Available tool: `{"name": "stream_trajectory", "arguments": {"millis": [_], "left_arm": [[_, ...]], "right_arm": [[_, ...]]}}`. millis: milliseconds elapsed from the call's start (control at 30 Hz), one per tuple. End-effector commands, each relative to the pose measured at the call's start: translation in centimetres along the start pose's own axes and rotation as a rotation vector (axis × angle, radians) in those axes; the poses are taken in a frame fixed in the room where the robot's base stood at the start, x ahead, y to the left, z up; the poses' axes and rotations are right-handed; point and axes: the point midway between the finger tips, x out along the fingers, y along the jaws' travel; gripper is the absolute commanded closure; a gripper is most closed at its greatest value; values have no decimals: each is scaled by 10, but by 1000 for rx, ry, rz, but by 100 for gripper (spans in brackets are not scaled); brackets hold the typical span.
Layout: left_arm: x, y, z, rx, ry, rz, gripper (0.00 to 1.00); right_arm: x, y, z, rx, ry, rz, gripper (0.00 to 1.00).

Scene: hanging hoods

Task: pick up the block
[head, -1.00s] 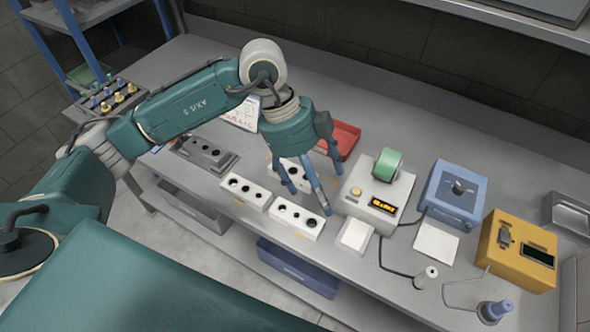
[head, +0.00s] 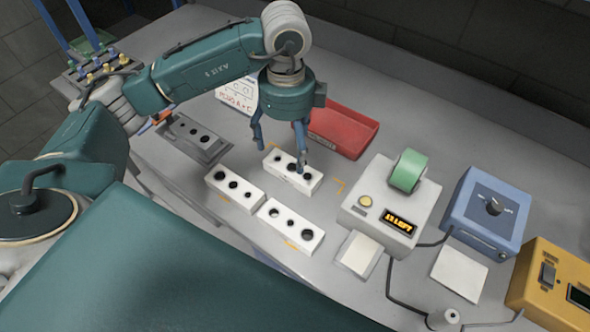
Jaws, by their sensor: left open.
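Three white blocks with dark round holes lie on the grey bench: a rear block (head: 292,179), a left block (head: 236,196) and a front block (head: 289,232). My left gripper (head: 281,152) points down at the rear block, its blue fingers spread apart. One finger is in front of the block's right part in the picture; another is off its left end. I cannot tell whether they touch it. Nothing shows held in the gripper. My right gripper is not in view.
A red tray (head: 350,133) lies close behind the rear block. A dark grey fixture with holes (head: 190,140) is at left. A label machine (head: 372,200), a blue box (head: 487,212) and a yellow box (head: 552,282) stand right. Cables run near the front edge.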

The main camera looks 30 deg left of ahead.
Motion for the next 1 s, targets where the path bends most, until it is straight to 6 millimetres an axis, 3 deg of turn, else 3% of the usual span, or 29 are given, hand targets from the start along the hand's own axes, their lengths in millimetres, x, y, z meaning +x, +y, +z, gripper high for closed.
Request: {"name": "stream_trajectory", "arguments": {"millis": [200, 433, 700, 1000], "left_arm": [[32, 1, 0, 0, 0, 5, 16], [49, -1, 1, 0, 1, 4, 16], [88, -5, 2, 0, 1, 3, 16], [94, -6, 2, 2, 1, 0, 16]], "right_arm": [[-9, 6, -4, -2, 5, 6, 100], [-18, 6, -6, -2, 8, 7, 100], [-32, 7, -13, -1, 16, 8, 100], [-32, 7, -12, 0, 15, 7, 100]]}}
